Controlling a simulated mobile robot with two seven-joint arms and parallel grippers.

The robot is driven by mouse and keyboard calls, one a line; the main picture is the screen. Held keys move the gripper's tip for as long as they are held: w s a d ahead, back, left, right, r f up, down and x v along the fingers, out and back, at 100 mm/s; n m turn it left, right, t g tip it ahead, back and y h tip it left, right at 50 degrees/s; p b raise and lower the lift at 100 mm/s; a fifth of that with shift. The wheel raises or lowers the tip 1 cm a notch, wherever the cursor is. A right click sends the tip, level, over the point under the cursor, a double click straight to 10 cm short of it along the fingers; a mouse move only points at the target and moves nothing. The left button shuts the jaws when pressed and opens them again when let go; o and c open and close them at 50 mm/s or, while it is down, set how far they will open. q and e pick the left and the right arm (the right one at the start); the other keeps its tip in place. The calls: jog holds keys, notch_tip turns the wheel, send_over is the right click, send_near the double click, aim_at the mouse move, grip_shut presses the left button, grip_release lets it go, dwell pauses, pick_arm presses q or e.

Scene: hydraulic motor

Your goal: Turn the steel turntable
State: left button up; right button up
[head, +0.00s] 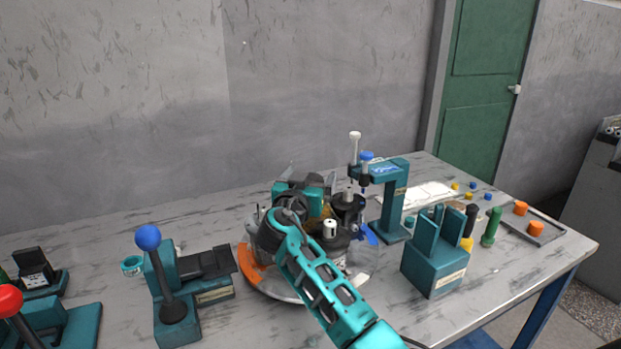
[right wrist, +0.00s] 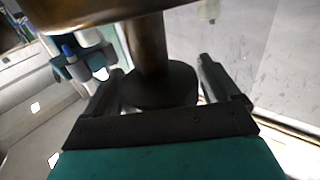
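The steel turntable (head: 275,289) is a round disc with an orange section, on the table in the middle of the head view. My right arm and the parts standing on it hide much of it. My right gripper (head: 333,203) is above the turntable, partly hidden by its own wrist. In the right wrist view the fingers of my right gripper (right wrist: 162,70) are spread on either side of a dark round piece (right wrist: 165,87) with a bronze post (right wrist: 148,45). I cannot tell whether either finger touches it. My left gripper is not in view.
A blue-knobbed lever unit (head: 178,320) stands left of the turntable. A teal press stand (head: 393,195) is close behind on the right, and a teal slotted block (head: 435,265) is to the right. A tray (head: 543,232) holds orange pieces. The table's right edge is near the tray.

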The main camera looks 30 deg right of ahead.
jog(key=c, duration=1.3)
